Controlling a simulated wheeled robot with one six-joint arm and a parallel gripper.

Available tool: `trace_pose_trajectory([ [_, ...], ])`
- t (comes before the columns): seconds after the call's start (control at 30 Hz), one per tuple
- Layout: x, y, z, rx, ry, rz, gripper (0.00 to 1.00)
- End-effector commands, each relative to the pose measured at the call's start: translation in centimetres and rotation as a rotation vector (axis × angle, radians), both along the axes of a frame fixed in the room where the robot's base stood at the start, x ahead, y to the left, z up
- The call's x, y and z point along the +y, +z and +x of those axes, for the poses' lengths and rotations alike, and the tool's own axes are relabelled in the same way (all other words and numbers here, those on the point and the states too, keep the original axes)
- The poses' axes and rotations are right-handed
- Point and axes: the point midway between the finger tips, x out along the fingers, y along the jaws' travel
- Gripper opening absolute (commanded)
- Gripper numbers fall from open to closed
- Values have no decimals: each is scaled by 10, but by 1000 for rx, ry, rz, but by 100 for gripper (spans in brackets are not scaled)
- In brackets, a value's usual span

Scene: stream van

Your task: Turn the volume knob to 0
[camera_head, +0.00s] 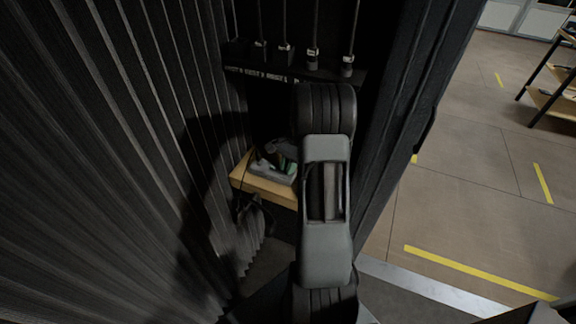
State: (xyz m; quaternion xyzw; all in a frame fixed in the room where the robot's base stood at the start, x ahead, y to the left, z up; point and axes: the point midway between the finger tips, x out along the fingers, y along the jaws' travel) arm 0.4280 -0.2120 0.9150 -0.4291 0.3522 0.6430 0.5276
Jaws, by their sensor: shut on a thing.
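A small grey device (271,172) with a green patch sits on a light wooden shelf (262,188) inside the van, left of my arm. My gripper (284,152) is a small dark shape at the device, partly hidden behind my own grey arm link. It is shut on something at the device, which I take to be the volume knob. The knob itself and its pointer are hidden, so its setting cannot be read.
A dark ribbed wall (130,150) stands close on the left. A black rack (290,74) with several upright rods is behind the shelf. A dark door edge (405,130) is close on the right. Beyond it lies open floor (465,200) with yellow lines.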

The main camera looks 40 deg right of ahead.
Motion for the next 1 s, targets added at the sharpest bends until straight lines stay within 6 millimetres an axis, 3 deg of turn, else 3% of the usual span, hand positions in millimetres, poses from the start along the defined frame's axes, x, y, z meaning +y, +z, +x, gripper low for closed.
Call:
trace_pose_trajectory([
  [1.0,3,0,4,0,968,-1,0],
])
